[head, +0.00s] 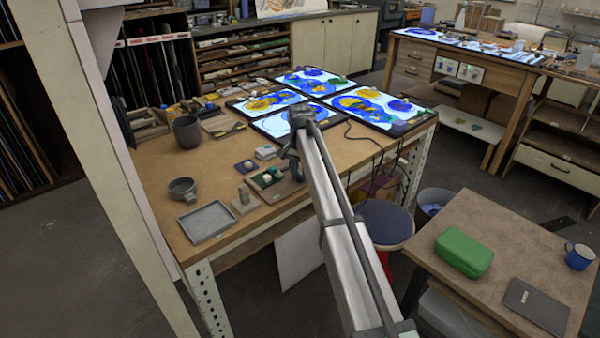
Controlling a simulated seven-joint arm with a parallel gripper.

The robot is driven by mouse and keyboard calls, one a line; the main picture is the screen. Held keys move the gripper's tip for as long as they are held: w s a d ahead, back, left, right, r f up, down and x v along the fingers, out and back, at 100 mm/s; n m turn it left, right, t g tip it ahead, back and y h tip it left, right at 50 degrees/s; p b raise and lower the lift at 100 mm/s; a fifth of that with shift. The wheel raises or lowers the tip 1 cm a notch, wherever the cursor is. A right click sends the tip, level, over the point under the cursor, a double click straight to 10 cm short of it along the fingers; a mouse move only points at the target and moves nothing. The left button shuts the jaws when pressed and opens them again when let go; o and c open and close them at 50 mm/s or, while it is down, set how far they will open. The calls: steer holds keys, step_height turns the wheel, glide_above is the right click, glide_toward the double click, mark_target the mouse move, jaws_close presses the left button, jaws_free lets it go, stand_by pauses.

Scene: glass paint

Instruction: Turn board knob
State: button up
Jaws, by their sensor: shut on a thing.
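A small dark board (258,187) with green, red and pale knob-like parts lies near the front edge of the wooden workbench. My gripper (290,164) comes down at the board's right end, with my arm reaching in from the lower right. The gripper is shut on a knob at that end of the board. The knob and fingertips are small and mostly hidden by the arm, so the knob's angle cannot be told.
Lit panels (313,80) with coloured glass lie behind. A side table (500,240) carries a green case (463,252). A stool (385,222) stands below.

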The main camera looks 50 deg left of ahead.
steer(key=shift+n, duration=0.3)
steer(key=n, duration=1.9)
steer(key=shift+n, duration=0.3)
stand_by(0.4)
steer(key=o, duration=1.1)
steer(key=shift+c, duration=0.2)
